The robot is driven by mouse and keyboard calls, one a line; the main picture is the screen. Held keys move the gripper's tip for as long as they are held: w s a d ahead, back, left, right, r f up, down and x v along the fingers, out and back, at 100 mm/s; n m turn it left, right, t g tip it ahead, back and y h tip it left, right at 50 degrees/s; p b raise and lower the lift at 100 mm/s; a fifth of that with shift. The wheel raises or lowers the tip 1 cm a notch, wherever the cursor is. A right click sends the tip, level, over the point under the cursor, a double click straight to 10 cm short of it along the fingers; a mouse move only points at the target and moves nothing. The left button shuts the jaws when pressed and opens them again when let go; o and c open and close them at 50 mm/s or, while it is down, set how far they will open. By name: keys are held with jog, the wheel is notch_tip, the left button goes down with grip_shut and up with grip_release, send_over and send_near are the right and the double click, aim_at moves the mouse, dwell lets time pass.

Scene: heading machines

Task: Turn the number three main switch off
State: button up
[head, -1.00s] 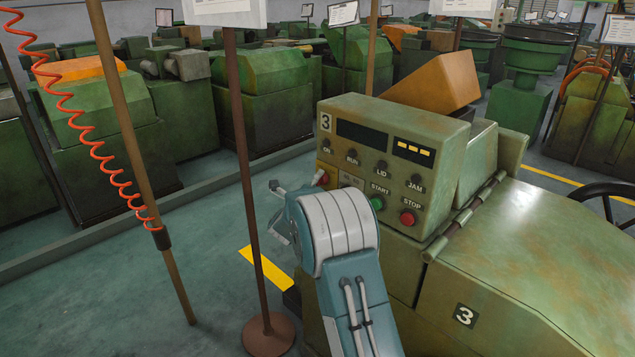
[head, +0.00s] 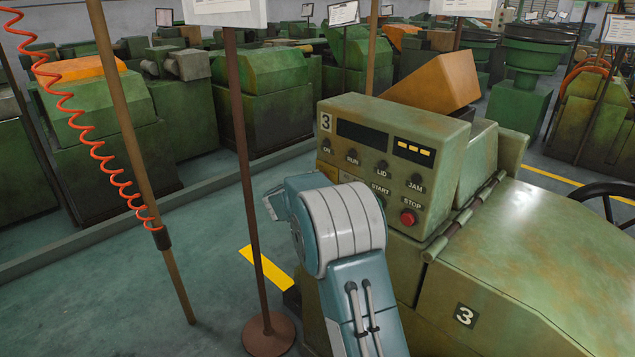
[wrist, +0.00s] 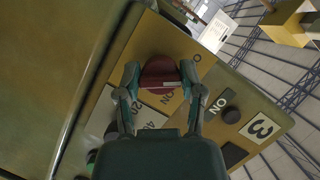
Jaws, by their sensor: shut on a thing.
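The number three main switch (wrist: 160,70) has a dark red knob on a yellow plate (wrist: 186,62) in the wrist view. "O" and "ON" are printed on the plate beside the knob. My gripper (wrist: 160,80) is shut on the knob, one finger on each side of it. A short pale mark shows on the knob's near edge, toward the "ON" print. In the head view my arm hides the switch and the gripper's fingers. The machine's control box (head: 450,145) bears a "3" plate, which also shows in the wrist view (wrist: 262,127).
The box front has lamps, a red STOP button (head: 408,217) and a START button mostly hidden by my arm. A thin brown post (head: 246,180) stands on the floor left of my arm. Another pole (head: 135,150) with an orange coiled cable (head: 85,130) is farther left.

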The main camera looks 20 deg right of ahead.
jog(key=shift+f+n+g, duration=0.2)
jog(key=shift+n+g, duration=0.1)
jog(key=shift+n, duration=0.4)
jog(key=o, duration=1.2)
jog(key=shift+w, duration=0.1)
jog(key=shift+c, duration=0.2)
jog(key=shift+r, duration=0.1)
jog(key=shift+a, duration=0.1)
jog(key=v, duration=1.2)
